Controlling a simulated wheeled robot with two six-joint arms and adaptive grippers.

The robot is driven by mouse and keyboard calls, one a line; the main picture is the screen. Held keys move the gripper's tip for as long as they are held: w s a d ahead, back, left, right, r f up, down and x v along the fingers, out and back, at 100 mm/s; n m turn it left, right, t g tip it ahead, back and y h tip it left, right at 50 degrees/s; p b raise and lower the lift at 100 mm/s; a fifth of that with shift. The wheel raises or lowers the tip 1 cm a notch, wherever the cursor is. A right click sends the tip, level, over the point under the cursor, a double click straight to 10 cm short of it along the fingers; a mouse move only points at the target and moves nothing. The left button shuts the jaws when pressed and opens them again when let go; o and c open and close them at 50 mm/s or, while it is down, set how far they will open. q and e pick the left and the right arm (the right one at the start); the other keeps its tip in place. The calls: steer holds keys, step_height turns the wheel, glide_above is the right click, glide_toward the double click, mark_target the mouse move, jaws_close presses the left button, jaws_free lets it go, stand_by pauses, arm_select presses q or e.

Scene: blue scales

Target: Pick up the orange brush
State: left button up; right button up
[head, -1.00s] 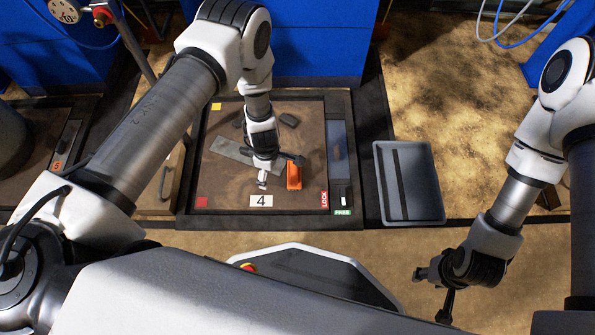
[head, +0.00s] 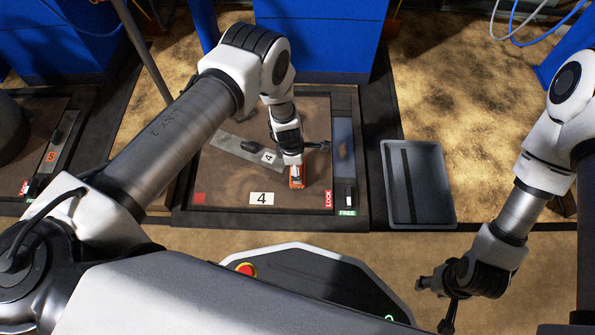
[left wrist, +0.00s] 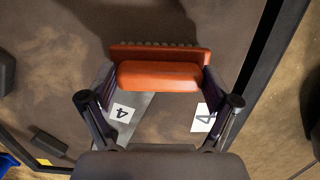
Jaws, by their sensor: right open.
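The orange brush (head: 297,183) is on the brown board (head: 225,185), near its right side. My left gripper (head: 291,160) is over the brush and hides most of it in the head view. In the left wrist view the brush (left wrist: 160,76) lies crosswise between the two fingers of my left gripper (left wrist: 160,85), one at each end of its orange handle. The fingers are spread wide and close to the handle ends; whether they press on it is unclear. My right gripper (head: 436,297) is open and empty at the lower right, away from the board.
A grey metal strip (head: 240,148) lies on the board. A card marked 4 (head: 262,198) is at the front edge. A blue-grey strip (head: 344,150) runs along the right. A grey tray (head: 431,185) stands right of the board, empty. Blue cabinets (head: 320,35) stand behind.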

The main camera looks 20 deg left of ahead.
arm_select(q)
steer(key=shift+c, duration=0.8)
step_height(320, 180, up, 4)
steer(key=p, duration=0.3)
steer(key=shift+r, duration=0.1)
steer(key=s+a+p, duration=0.4)
steer(key=s+p, duration=0.3)
steer(key=p, duration=0.5)
steer(key=s+a+p, duration=0.3)
steer(key=s+p, duration=0.4)
steer(key=p, duration=0.5)
steer(key=shift+a+r, duration=0.35)
